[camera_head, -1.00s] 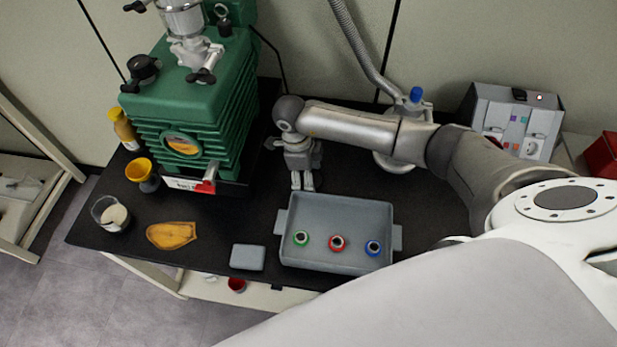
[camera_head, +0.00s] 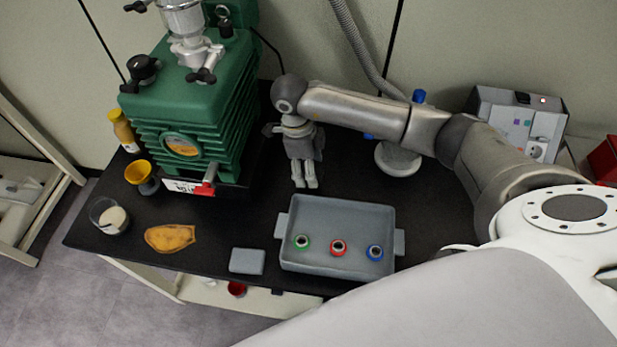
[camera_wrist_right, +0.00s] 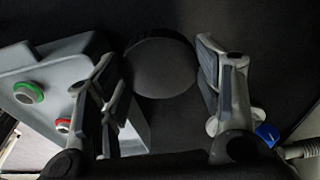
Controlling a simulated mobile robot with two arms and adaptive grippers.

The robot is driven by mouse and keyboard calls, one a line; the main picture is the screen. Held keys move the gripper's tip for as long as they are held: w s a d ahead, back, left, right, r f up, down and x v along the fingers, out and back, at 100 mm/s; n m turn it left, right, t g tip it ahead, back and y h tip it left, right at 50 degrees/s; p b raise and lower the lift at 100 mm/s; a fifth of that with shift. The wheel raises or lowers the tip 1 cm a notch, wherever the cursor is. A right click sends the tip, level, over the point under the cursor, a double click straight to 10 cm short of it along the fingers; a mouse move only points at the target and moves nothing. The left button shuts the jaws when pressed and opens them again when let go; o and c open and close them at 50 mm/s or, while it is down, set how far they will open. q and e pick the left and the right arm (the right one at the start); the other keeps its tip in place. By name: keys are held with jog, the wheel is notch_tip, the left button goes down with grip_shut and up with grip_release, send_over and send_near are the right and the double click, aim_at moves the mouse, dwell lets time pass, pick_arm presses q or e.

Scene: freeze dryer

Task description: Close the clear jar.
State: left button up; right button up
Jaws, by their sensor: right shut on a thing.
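A clear open-topped jar (camera_head: 108,216) with pale contents stands at the left front of the black bench in the head view. My right gripper (camera_head: 305,184) is far to its right, pointing down over the bench behind the grey tray. In the right wrist view, the gripper (camera_wrist_right: 160,80) has its fingers on either side of a dark round disc (camera_wrist_right: 160,66), perhaps a lid, and is shut on it. The disc cannot be made out against the dark bench in the head view. My left gripper is out of view.
A grey tray (camera_head: 340,207) holds green, red and blue rings.

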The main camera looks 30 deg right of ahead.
jog(key=shift+r+b, duration=0.35)
jog(key=shift+r, duration=2.05)
jog(key=shift+s+a+r+n, duration=0.2)
jog(key=shift+r+n, duration=0.2)
jog(key=shift+n, duration=0.6)
jog(key=s+a+r+n+t, duration=0.1)
jog(key=s+r+n, duration=0.1)
jog(key=n, duration=0.5)
jog(key=s+a+r+n+t+y, duration=0.1)
jog(key=s+r+n, duration=0.2)
jog(key=s+n, duration=0.2)
jog(key=s+a+r+n, duration=0.2)
jog(key=s+n, duration=0.1)
jog(key=n, duration=0.8)
jog(key=shift+s+r+t, duration=0.2)
jog(key=shift+r+t, duration=0.05)
jog(key=shift+t, duration=0.15)
